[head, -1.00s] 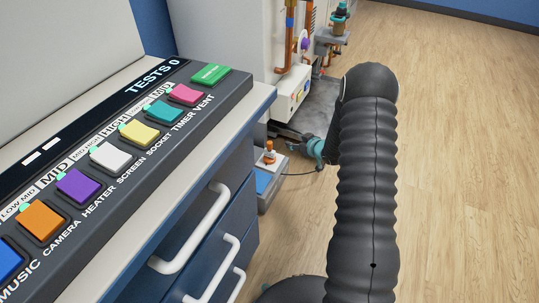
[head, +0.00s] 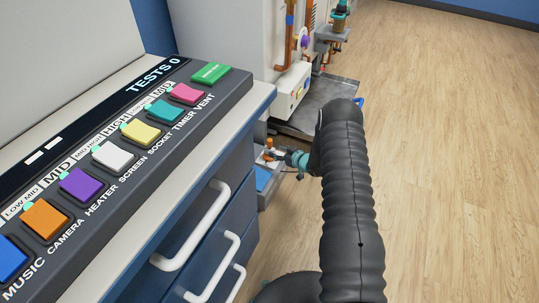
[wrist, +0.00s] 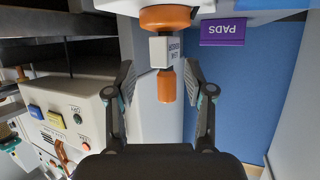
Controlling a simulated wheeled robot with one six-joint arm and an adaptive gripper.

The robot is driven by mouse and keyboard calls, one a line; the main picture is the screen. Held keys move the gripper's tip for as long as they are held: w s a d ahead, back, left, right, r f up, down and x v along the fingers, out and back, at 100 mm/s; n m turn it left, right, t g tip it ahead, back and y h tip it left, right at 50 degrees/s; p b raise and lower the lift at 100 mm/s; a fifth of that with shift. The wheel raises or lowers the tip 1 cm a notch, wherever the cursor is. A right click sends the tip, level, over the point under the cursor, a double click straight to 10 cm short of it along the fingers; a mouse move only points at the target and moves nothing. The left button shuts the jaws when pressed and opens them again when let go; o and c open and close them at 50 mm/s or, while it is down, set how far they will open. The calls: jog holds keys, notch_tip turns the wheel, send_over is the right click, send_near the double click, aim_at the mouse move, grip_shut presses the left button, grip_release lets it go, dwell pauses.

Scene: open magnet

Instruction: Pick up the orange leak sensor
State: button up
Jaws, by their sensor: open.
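The orange leak sensor (wrist: 166,86) is in the middle of the wrist view, with an orange knob, a white labelled block and a wider orange part. My gripper (wrist: 160,72) is open, with one finger on each side of the sensor and a visible gap on both sides. In the head view the sensor (head: 269,142) is small, low beside the cabinet, and partly hidden by my gripper (head: 272,155). The sensor stands on a light surface beside a blue panel (wrist: 245,80).
A pale box with coloured buttons (wrist: 65,120) lies at the left of the wrist view. The drawer cabinet (head: 215,215) with white handles stands left of my arm. Wooden floor (head: 450,150) is open on the right.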

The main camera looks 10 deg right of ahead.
aim_at(271, 150)
jog(key=x, duration=0.4)
jog(key=shift+a, duration=0.45)
jog(key=shift+w+a+f, duration=0.25)
jog(key=shift+w, duration=0.15)
grip_shut()
